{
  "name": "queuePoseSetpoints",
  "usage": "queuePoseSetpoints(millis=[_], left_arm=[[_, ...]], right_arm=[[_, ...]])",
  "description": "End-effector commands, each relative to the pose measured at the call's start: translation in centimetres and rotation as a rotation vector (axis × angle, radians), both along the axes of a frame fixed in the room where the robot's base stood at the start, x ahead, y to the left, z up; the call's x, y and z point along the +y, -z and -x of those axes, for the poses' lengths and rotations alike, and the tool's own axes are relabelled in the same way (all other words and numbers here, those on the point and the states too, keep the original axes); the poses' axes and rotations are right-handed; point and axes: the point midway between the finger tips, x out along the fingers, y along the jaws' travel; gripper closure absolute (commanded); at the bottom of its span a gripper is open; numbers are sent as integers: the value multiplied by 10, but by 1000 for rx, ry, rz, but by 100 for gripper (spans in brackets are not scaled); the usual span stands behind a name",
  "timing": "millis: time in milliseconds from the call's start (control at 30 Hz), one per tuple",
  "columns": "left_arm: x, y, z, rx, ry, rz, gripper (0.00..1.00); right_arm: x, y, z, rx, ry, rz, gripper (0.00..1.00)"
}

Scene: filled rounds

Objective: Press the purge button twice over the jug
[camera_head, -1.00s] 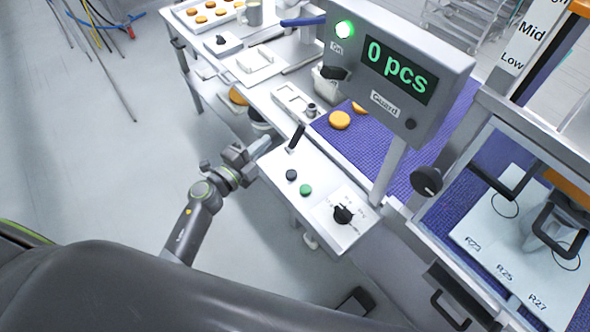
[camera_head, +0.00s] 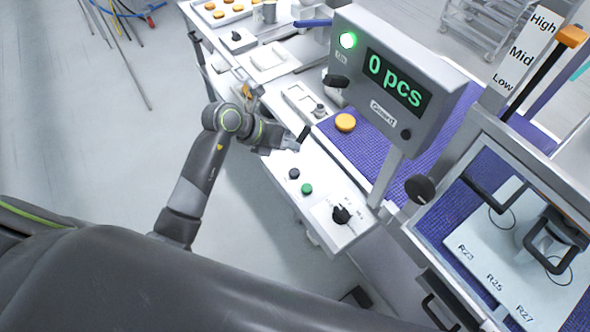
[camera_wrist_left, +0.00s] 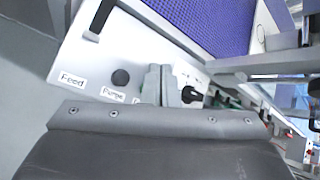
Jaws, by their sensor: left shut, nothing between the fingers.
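The control panel (camera_head: 325,212) carries a black button (camera_head: 294,174), a green button (camera_head: 306,188) and a dark knob (camera_head: 341,214). In the left wrist view the black button (camera_wrist_left: 121,77) stands by the "Purge" label (camera_wrist_left: 112,94). My left gripper (camera_head: 292,143) is shut and empty, over the panel's far end near the black lever (camera_head: 304,133), apart from the black button in the picture. It also shows in the left wrist view (camera_wrist_left: 160,82), where it hides part of the panel. I cannot clearly identify the jug. My right gripper is out of view.
A display box (camera_head: 392,75) reading "0 pcs" stands on a post beside the panel. An orange round (camera_head: 345,122) lies on the purple belt (camera_head: 375,148). A guarded station (camera_head: 500,240) is at right. Open floor (camera_head: 80,130) lies at left.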

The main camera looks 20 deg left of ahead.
Motion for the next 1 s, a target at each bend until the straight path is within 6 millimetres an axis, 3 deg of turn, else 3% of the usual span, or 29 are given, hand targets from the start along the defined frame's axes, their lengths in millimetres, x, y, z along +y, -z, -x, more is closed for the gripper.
queuePoseSetpoints(millis=[467, 667, 1000], left_arm=[[0, 6, 0, 2, 0, -2, 100], [0, 24, 0, 2, 1, -1, 100], [0, 73, 0, 1, 0, -1, 100]], right_arm=[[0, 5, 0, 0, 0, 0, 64], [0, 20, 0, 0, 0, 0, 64], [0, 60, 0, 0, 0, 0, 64]])
